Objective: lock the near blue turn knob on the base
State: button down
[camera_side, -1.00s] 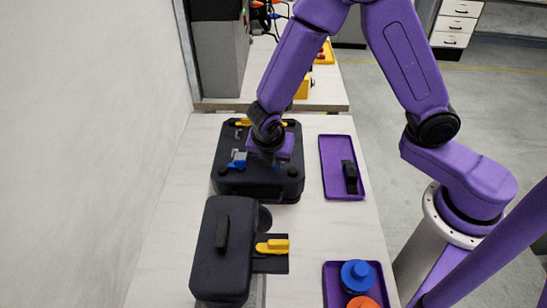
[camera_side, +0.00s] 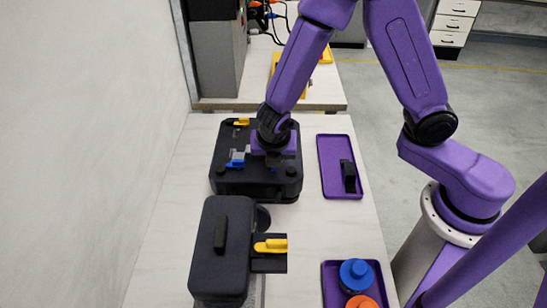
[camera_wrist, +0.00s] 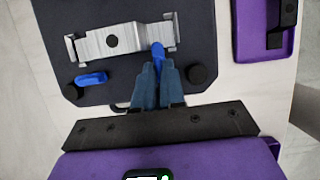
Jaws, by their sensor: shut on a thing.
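The dark base (camera_side: 222,184) lies flat on the table, left of centre in the side view. A silver bracket (camera_wrist: 130,40) is on top of it in the wrist view. One blue turn knob (camera_wrist: 158,51) stands at the bracket's right part, its handle pointing up the picture. My gripper (camera_wrist: 156,70) is shut on this knob, with its fingertips over the lower part of the handle. A second blue knob (camera_wrist: 92,78) lies sideways below the bracket's left end; it also shows in the side view (camera_side: 236,163). The gripped knob is hidden behind my gripper (camera_side: 273,166) in the side view.
A yellow knob (camera_side: 238,121) is at the base's far edge. A dark box with a yellow handle (camera_side: 271,246) stands in front. Purple trays (camera_side: 334,180) lie to the right, one with a black part (camera_side: 348,176), one with a blue knobbed piece (camera_side: 357,273).

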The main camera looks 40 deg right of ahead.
jog(key=c, duration=1.5)
grip_release()
jog(key=shift+r, duration=0.1)
jog(key=v, duration=1.7)
jog(key=shift+a, duration=0.25)
jog(key=shift+s, duration=0.15)
jog(key=s+d+f+m+g+y, duration=0.1)
jog(key=s+d+m, duration=0.5)
jog(key=s, duration=0.3)
jog(key=s+d+f+m+g+y, duration=0.1)
jog(key=s+d+m+g+y, duration=0.1)
jog(key=s+d+m, duration=0.5)
jog(key=shift+s+d+m, duration=0.3)
jog(key=shift+s+m, duration=0.5)
jog(key=shift+s, duration=0.1)
